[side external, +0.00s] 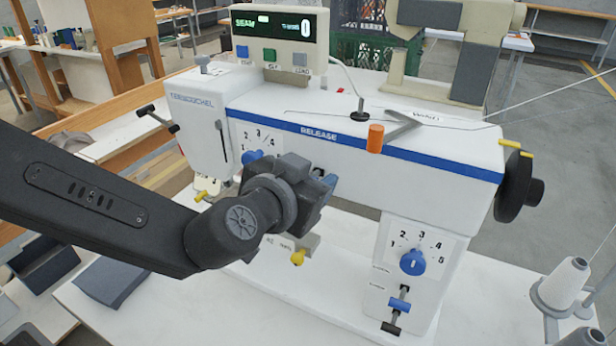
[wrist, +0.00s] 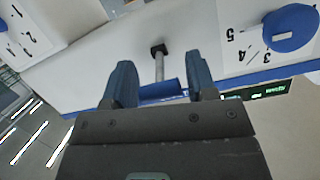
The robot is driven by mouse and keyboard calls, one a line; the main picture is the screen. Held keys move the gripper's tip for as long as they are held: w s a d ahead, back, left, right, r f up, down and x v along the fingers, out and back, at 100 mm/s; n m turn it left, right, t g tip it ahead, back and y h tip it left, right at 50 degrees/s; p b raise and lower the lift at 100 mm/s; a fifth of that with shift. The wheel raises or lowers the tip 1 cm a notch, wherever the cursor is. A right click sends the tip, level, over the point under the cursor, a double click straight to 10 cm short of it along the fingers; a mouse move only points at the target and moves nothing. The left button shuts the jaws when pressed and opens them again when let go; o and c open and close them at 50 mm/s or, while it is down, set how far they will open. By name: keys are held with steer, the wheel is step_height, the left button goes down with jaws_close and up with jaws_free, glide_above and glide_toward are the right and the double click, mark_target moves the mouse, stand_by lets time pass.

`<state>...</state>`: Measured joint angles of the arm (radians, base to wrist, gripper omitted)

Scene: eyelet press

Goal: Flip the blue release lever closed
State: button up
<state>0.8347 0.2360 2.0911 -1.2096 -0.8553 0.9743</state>
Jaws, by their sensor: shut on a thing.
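The white press (side external: 440,150) has a blue stripe marked RELEASE along its front. My gripper (side external: 322,186) is at the press front, below that label, and hides most of what it holds. In the wrist view my gripper (wrist: 161,72) has a finger on each side of the blue release lever (wrist: 162,89) and is shut on it. The lever's blue bar lies crosswise between the fingers. A grey rod with a black end (wrist: 158,48) runs from the bar along the white face. The lever's angle is hard to tell in the side view.
A blue dial (side external: 412,262) and a small blue-and-black lever (side external: 399,304) are on the right column. A black handwheel (side external: 515,186) is at the right end. A yellow-tipped part (side external: 297,257) hangs below my gripper.

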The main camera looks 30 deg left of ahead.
steer(key=o, duration=0.9)
steer(key=v, duration=0.7)
steer(key=shift+s, duration=0.2)
steer(key=shift+r, duration=0.15)
